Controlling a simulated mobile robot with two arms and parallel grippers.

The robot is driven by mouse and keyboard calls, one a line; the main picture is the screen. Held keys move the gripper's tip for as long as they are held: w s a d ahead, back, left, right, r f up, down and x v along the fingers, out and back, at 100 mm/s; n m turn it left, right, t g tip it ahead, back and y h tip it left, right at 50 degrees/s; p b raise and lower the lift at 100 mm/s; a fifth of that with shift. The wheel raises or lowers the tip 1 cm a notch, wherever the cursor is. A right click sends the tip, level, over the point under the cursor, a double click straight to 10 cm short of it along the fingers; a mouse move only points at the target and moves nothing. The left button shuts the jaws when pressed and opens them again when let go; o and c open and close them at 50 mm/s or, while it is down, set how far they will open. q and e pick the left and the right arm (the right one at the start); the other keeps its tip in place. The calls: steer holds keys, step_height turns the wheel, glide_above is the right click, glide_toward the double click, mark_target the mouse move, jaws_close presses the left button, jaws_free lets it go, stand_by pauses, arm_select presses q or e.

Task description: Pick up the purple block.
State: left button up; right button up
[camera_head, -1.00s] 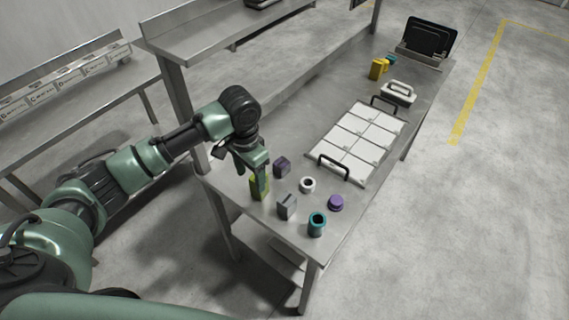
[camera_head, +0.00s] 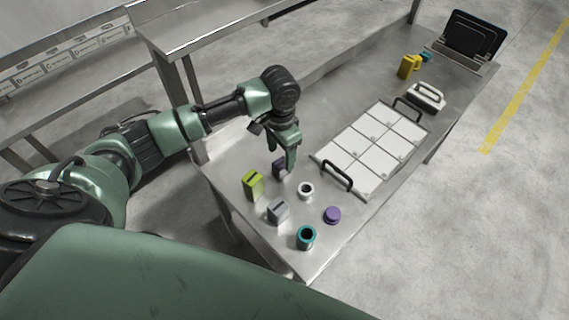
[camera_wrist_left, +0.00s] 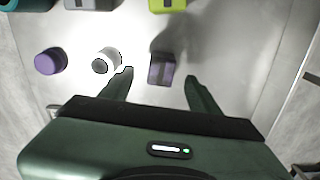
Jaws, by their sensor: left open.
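The purple block (camera_head: 279,168) is a dark purple block standing on the steel table, partly hidden by my left gripper in the head view. In the left wrist view the purple block (camera_wrist_left: 161,69) shows ahead of the gripper, between the lines of the two fingers. My left gripper (camera_head: 291,162) is open and empty, pointing down close to the block. In the left wrist view its fingers (camera_wrist_left: 160,82) are spread apart with the block between and just beyond them. I cannot tell its exact height above the table. My right gripper is not in view.
A white tiled tray (camera_head: 372,150) with dark handles lies to the right. A shelf (camera_head: 215,35) runs along the back.

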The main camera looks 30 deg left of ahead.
mark_target(281, 163)
arm_select(q)
step_height(281, 163, down, 2)
steer(key=shift+a+f+p, duration=0.1)
steer(key=shift+p, duration=0.35)
steer(key=f, duration=0.2)
steer(key=shift+w+f, duration=0.2)
steer(key=shift+f, duration=0.5)
jaws_close()
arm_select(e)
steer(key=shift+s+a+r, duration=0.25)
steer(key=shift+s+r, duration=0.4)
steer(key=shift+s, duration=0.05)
